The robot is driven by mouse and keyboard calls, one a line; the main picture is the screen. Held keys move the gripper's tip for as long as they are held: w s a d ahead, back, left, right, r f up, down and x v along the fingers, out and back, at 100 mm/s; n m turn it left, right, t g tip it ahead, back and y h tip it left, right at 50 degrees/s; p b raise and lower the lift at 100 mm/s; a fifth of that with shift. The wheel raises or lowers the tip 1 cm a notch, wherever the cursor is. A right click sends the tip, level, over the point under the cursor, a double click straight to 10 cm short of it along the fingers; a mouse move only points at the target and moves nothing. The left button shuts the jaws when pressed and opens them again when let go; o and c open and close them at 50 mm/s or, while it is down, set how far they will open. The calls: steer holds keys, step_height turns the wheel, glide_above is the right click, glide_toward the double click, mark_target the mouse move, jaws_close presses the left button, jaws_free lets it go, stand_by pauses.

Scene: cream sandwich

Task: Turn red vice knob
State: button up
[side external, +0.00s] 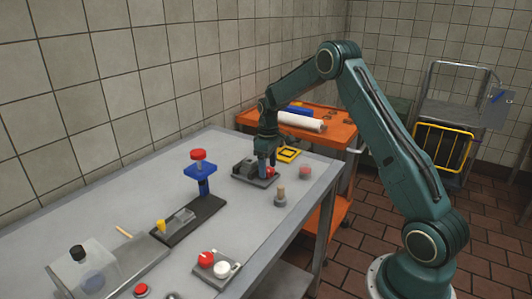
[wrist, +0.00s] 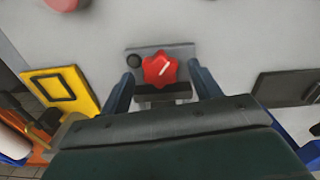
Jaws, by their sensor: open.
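The red knob (wrist: 160,70) is lobed with a white line on its top, and sits on a grey vice plate (wrist: 180,52) in the wrist view. In the side view the red knob (side external: 270,171) shows small beside the dark vice (side external: 245,167) at the far end of the table. My gripper (wrist: 161,71) is open, with one blue finger on each side of the knob and visible gaps. In the side view my gripper (side external: 267,157) points down over the knob. Whether the fingertips are level with the knob cannot be told. My gripper's body hides part of the vice.
A yellow square frame (side external: 288,155), a pinkish-red disc (side external: 305,172) and a peg (side external: 280,196) stand close by. A blue stand with a red top (side external: 199,155) is nearer, with a red-and-white knob panel (side external: 215,266) in front. An orange cart (side external: 330,140) is behind.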

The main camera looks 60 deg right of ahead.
steer(key=shift+f, duration=0.3)
steer(key=c, duration=1)
steer(key=shift+m, duration=0.3)
steer(key=shift+r+m, duration=0.1)
steer(key=shift+m, duration=1.9)
steer(key=o, duration=1)
